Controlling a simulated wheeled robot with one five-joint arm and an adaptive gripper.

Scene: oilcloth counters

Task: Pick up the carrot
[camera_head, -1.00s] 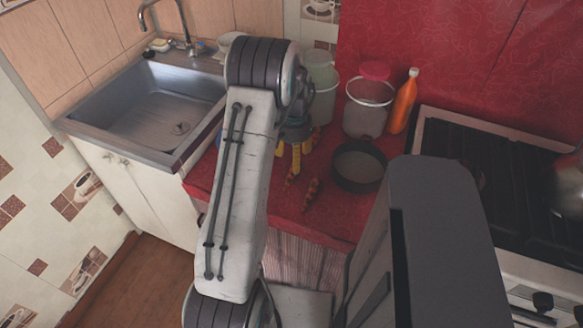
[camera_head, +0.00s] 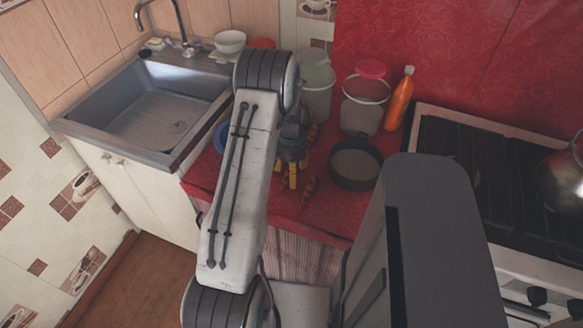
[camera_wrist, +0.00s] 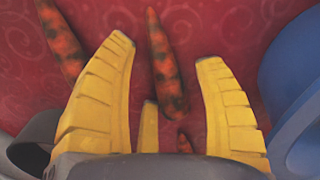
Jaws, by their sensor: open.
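A mottled orange-brown carrot (camera_wrist: 163,65) lies on the red counter cloth between the spread fingers of my gripper (camera_wrist: 165,52) in the wrist view. A similar carrot (camera_wrist: 60,40) lies to the left, outside the left finger. A small part of another such piece (camera_wrist: 184,142) shows low between the fingers. My gripper is open and holds nothing. I cannot tell its exact height above the cloth.
A dark round pan (camera_head: 355,182) stands close right of my gripper. A blue object (camera_wrist: 295,75) lies beside my right finger. The stove (camera_head: 480,160) is farther right, the sink (camera_head: 150,105) left.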

